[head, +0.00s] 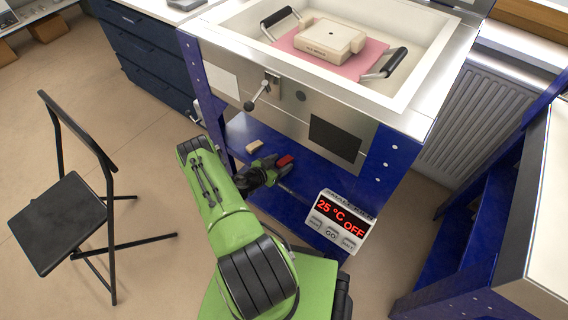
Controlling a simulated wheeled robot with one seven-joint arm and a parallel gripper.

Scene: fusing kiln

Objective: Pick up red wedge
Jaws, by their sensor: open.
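The red wedge (285,161) is a small red block on the blue lower shelf under the kiln. My gripper (272,165) is at the end of the green arm, just left of the wedge and very close to it. It is open. Whether its fingers touch the wedge or stand around it I cannot tell at this size. My wrist hides part of the shelf.
A tan block (254,147) lies on the blue shelf (325,180) behind my gripper. The kiln (285,95) stands above the shelf. A control box (340,222) hangs at the shelf's front right. A black folding chair (70,215) stands left; floor between is clear.

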